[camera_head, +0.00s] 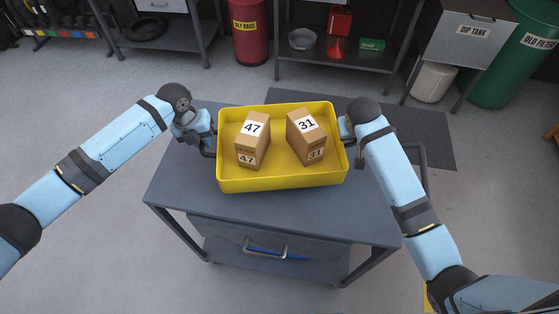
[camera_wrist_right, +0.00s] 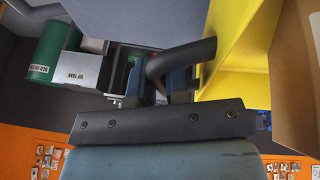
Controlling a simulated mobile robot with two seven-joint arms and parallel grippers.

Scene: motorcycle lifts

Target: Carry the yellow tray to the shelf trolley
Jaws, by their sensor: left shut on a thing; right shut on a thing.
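The yellow tray (camera_head: 280,181) is level over the grey trolley top (camera_head: 185,195); I cannot tell whether it rests there or hangs just above. It holds two brown boxes, one marked 47 (camera_head: 252,140) and one marked 31 (camera_head: 306,138). My left gripper (camera_head: 209,143) is shut at the tray's left end, its fingertips partly hidden.
Behind are a workbench (camera_head: 340,65), a red oily rags bin (camera_head: 249,32), a dip tank (camera_head: 465,42) and a green bin (camera_head: 508,65). Grey floor is open at left.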

